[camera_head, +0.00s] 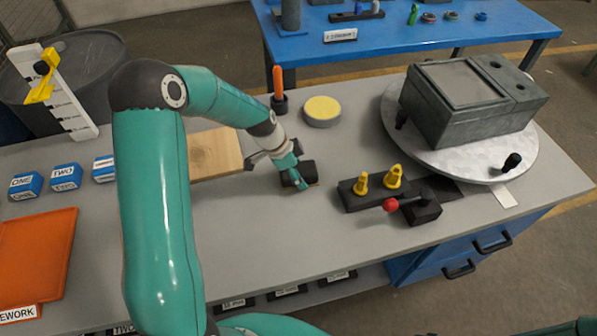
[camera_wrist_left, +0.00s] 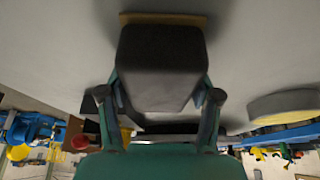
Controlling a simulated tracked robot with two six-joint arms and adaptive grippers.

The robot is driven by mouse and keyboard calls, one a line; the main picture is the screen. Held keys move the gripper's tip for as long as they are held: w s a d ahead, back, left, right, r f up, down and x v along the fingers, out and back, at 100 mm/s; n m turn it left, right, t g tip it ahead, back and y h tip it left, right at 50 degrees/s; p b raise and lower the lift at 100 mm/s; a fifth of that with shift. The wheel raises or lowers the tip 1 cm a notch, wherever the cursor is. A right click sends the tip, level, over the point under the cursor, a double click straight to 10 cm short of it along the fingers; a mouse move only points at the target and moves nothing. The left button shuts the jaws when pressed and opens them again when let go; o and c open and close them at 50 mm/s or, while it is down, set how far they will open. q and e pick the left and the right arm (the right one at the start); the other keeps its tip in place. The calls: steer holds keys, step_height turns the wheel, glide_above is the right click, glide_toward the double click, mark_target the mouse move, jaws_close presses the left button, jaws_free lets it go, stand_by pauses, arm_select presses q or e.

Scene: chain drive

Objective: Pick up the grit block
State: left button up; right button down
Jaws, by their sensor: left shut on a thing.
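The grit block (camera_head: 301,170) is a dark block with a thin tan layer on its underside. It is near the middle of the grey workbench in the head view. My left gripper (camera_head: 292,176) reaches it from the back left and is shut on it. In the left wrist view the grit block (camera_wrist_left: 162,60) sits between the two fingers of my left gripper (camera_wrist_left: 160,92), its tan edge at the far end. I cannot tell if the block touches the bench. My right gripper is not in view.
A wooden board (camera_head: 214,152) lies just left of the gripper. A round yellow-topped pad (camera_head: 322,109) is behind it. A dark fixture with yellow pegs (camera_head: 360,196) and a red-knobbed lever (camera_head: 391,204) stands right. A round plate (camera_head: 515,160) carries a grey box (camera_head: 470,125). The front middle is clear.

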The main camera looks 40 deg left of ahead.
mark_target(299, 169)
arm_select(q)
steer(key=shift+r+p, duration=0.3)
steer(key=shift+r, duration=0.25)
step_height(299, 169, up, 19)
steer(key=b, duration=0.1)
steer(key=shift+r+b, duration=0.15)
steer(key=shift+b, duration=0.25)
